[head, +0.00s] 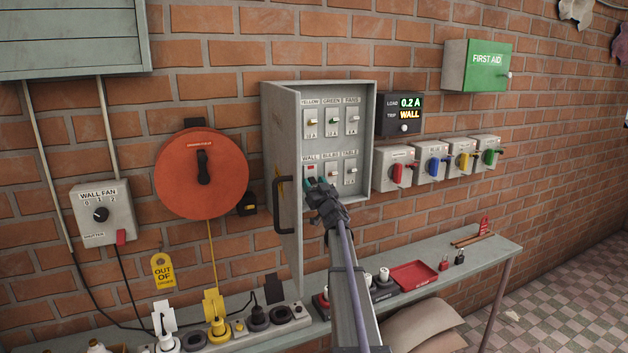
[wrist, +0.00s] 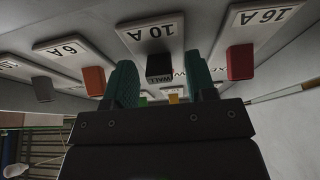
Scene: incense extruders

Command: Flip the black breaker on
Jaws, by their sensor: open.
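An orange toggle (wrist: 93,80) and a red toggle (wrist: 240,62) flank the black one. The panel door (head: 284,170) stands open left of my arm. A display (head: 402,114) reads LOAD 0.2 A, TRIP WALL. A shelf (head: 480,250) with plugs and a red tray (head: 413,274) lies below.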

